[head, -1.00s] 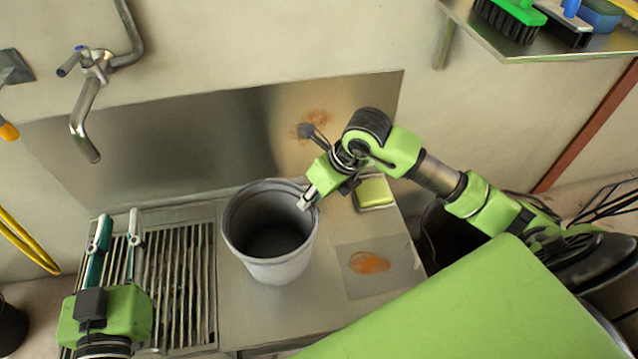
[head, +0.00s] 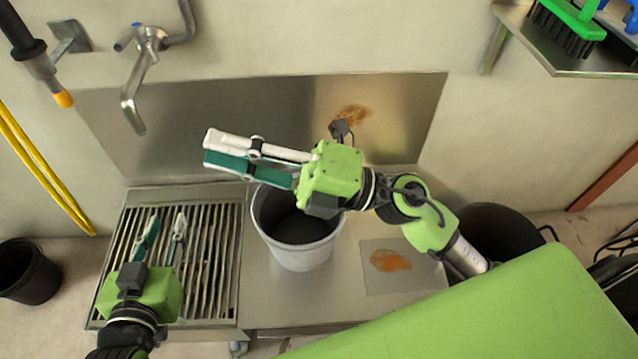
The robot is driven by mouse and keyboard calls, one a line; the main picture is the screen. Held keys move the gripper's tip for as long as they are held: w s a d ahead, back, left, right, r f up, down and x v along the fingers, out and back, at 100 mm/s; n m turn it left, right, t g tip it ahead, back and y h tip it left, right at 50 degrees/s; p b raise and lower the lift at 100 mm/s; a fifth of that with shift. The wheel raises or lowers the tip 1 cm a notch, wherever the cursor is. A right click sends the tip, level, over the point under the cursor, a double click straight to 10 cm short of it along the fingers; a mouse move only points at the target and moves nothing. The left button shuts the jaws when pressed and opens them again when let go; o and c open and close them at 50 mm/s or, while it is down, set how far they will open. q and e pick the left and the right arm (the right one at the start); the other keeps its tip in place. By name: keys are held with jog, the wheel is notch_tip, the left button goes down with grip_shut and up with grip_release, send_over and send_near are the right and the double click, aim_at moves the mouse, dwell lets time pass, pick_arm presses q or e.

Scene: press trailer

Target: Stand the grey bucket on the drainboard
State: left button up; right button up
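The grey bucket (head: 297,256) stands upright on the flat steel drainboard (head: 275,307), just right of the slatted grate (head: 215,275). Its mouth faces up; its back rim is partly hidden by my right gripper. My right gripper (head: 207,150) is above the bucket's back rim, fingers pointing left with a white finger over a teal one. It appears open, seen obliquely, with nothing between the fingers. My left gripper (head: 165,222) is low over the grate, left of the bucket, open and empty.
A tap (head: 138,85) is on the wall at the back left. A rust-coloured stain (head: 390,260) marks the steel right of the bucket. Black buckets stand on the floor at left (head: 28,275) and right (head: 497,232). A shelf (head: 575,60) with brushes is top right.

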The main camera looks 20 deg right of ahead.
jog(key=w+d+f+m+t+h, duration=0.1)
jog(key=w+d+m+t+h, duration=0.45)
jog(key=m, duration=0.55)
jog(key=w+d+f+m+t+h, duration=0.2)
jog(key=d+m+t+h, duration=0.5)
jog(key=m, duration=0.5)
jog(key=s+f+m+g+h, duration=0.2)
jog(key=f+m+g, duration=0.1)
jog(key=f, duration=0.4)
jog(key=s+d+f+m+g+h, duration=0.1)
jog(key=f+m+g+h, duration=0.1)
jog(key=f, duration=0.6)
jog(key=shift+s+f+m+g, duration=0.15)
jog(key=shift+s+m+g, duration=0.25)
jog(key=shift+m+g, duration=0.6)
jog(key=shift+h, duration=0.25)
